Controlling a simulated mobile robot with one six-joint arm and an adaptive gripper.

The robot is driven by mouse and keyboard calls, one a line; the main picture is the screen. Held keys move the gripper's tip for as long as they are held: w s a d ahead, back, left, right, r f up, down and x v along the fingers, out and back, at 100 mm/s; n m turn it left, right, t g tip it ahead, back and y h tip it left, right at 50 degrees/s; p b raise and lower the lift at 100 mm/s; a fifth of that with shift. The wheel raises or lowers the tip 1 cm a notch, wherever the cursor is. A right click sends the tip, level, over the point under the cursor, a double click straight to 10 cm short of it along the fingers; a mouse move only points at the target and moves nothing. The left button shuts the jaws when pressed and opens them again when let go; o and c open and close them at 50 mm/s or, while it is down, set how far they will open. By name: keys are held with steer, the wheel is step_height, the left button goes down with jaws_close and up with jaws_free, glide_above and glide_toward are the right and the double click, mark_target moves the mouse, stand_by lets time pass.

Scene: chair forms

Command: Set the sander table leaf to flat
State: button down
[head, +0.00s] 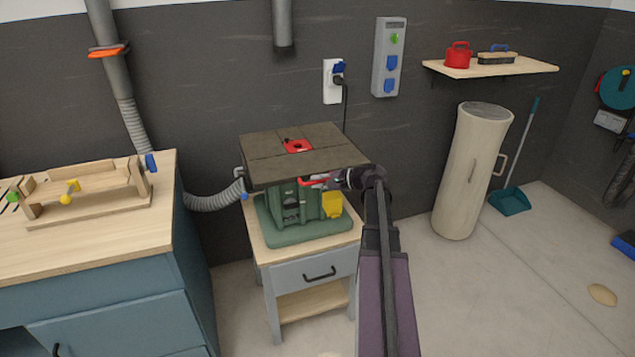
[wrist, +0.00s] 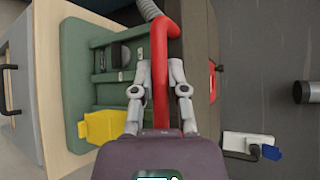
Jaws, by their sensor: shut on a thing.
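The sander has a green body (head: 290,205) and a dark brown table top (head: 275,145) with seams across it and a red insert (head: 298,146). The top looks roughly level; I cannot tell the exact angle of its leaf. A red bar-shaped handle (head: 318,182) lies under the table's near edge. In the wrist view the handle (wrist: 161,35) runs between my fingers and bends at its far end. My gripper (wrist: 160,72) is shut on this handle. In the head view my gripper (head: 338,181) is at the table's right front edge, partly hidden by my arm.
The sander stands on a small cabinet (head: 300,273) with a drawer. A wooden-topped workbench (head: 90,245) is on the left, with a grey hose (head: 215,197) between. A beige cylinder (head: 470,175) stands right; floor is open in front of it.

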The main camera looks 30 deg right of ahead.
steer(key=shift+w+d+r, duration=0.1)
steer(key=shift+d+r, duration=0.05)
stand_by(0.3)
steer(key=c, duration=0.6)
jaws_free()
steer(key=shift+r, duration=0.1)
steer(key=shift+c, duration=0.2)
